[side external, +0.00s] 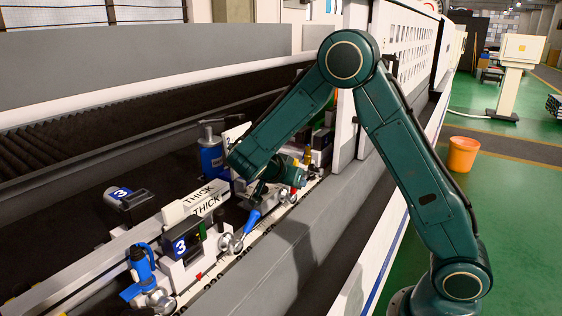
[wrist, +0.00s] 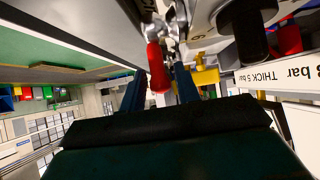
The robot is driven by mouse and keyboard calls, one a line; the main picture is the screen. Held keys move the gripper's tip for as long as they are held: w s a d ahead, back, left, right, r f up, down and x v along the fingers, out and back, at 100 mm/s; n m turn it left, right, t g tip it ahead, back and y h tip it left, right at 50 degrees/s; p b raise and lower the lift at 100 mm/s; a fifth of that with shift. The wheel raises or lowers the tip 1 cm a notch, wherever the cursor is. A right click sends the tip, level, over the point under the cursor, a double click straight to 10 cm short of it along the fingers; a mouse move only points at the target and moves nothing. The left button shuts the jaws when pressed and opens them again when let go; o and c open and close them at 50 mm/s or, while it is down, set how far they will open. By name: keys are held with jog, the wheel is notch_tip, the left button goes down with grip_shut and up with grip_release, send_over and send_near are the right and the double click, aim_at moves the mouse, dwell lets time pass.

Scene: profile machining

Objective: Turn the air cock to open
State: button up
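A small metal cock with a red lever handle (wrist: 157,68) shows in the wrist view, just ahead of my gripper (wrist: 160,88). The handle's rounded end lies between the two dark blue fingers, with a gap visible beside it. The fingers stand apart, so my gripper is open. I cannot tell whether either finger touches the handle. In the side view my gripper (side external: 258,196) hangs low over the front of the machine rail, and its fingertips are hard to make out. A bright blue lever-like piece (side external: 252,218) shows just below it.
A block labelled THICK (side external: 205,197), a blue cylinder (side external: 211,158) and a unit marked 3 (side external: 184,246) crowd the rail left of my gripper. A grey machine ledge (side external: 270,275) runs along the front. In the wrist view a yellow part (wrist: 206,76) sits close right of the fingers.

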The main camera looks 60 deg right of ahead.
jog(key=shift+a, duration=0.1)
dwell(0.3)
jog(key=v, duration=1.3)
jog(key=shift+a+r, duration=0.25)
jog(key=shift+d, duration=0.15)
jog(key=d+n+y, duration=0.2)
jog(key=d+n, duration=0.1)
jog(key=d+n+t+y, duration=0.1)
jog(key=d+n+y, duration=0.2)
jog(key=d+n, duration=0.1)
jog(key=d+f+n+t+y, duration=0.1)
jog(key=d+n+y, duration=0.1)
jog(key=d+n, duration=0.2)
jog(key=shift+s+d+y, duration=0.15)
jog(key=shift+s+y, duration=0.25)
jog(key=s+r+n+t+y, duration=0.1)
jog(key=n, duration=0.1)
jog(key=s+r+n+y, duration=0.1)
jog(key=s+n, duration=0.1)
jog(key=s+r+n+t+y, duration=0.1)
jog(key=r+n, duration=0.1)
jog(key=n, duration=0.1)
jog(key=shift+s+d+t, duration=0.1)
jog(key=shift+s+t, duration=0.05)
jog(key=shift+t, duration=0.15)
